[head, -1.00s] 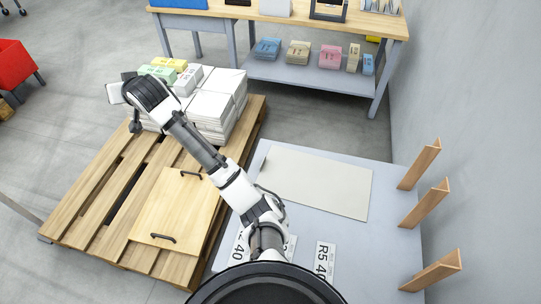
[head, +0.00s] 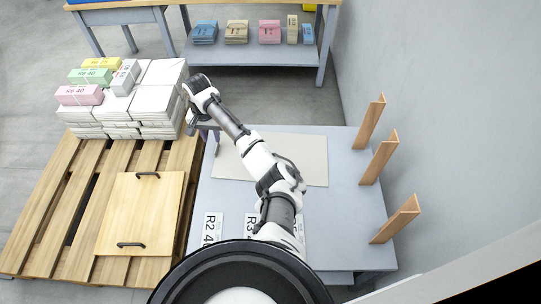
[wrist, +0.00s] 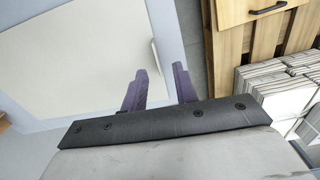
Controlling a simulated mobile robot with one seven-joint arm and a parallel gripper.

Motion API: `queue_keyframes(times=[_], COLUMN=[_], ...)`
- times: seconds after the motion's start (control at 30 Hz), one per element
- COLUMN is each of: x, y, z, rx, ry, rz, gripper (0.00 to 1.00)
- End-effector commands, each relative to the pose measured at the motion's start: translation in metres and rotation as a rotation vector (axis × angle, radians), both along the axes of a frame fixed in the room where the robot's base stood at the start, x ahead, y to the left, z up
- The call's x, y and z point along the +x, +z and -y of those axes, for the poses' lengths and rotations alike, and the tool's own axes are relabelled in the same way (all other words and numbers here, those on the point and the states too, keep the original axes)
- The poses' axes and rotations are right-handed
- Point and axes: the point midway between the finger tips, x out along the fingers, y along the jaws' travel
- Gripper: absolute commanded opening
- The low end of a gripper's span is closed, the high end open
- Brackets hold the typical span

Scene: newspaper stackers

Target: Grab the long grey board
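The long grey board (head: 295,160) is a flat, pale grey rectangle lying on the blue-grey table (head: 338,220). My forearm covers part of it in the head view. It also fills much of the upper left of the wrist view (wrist: 75,60). My gripper (head: 209,136) is by the table's left edge, near the board's far left corner. In the wrist view its two purple fingers (wrist: 160,88) are apart with nothing between them. The fingers appear beside the board's edge; I cannot tell whether they touch it.
A wooden pallet (head: 68,215) on the left bears white paper stacks (head: 150,105), coloured bundles and a wooden panel (head: 142,212) with black handles. Label cards (head: 212,228) lie at the table's near side. Wooden uprights (head: 380,155) line its right side by the wall.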

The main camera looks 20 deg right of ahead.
Motion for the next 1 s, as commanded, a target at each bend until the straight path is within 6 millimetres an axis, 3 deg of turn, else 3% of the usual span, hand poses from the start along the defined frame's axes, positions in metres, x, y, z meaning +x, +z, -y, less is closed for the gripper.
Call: queue_keyframes(times=[0.17,0.5,0.77,1.0], x=[0.000,0.003,0.003,0.003], y=[-0.012,-0.056,-0.060,-0.060], z=[0.001,0.009,0.008,0.008], rx=[0.000,0.000,0.001,0.001], ry=[0.000,0.001,0.002,0.002], rz=[0.001,0.000,0.003,0.003], gripper=[0.29,0.29,0.29,0.02])
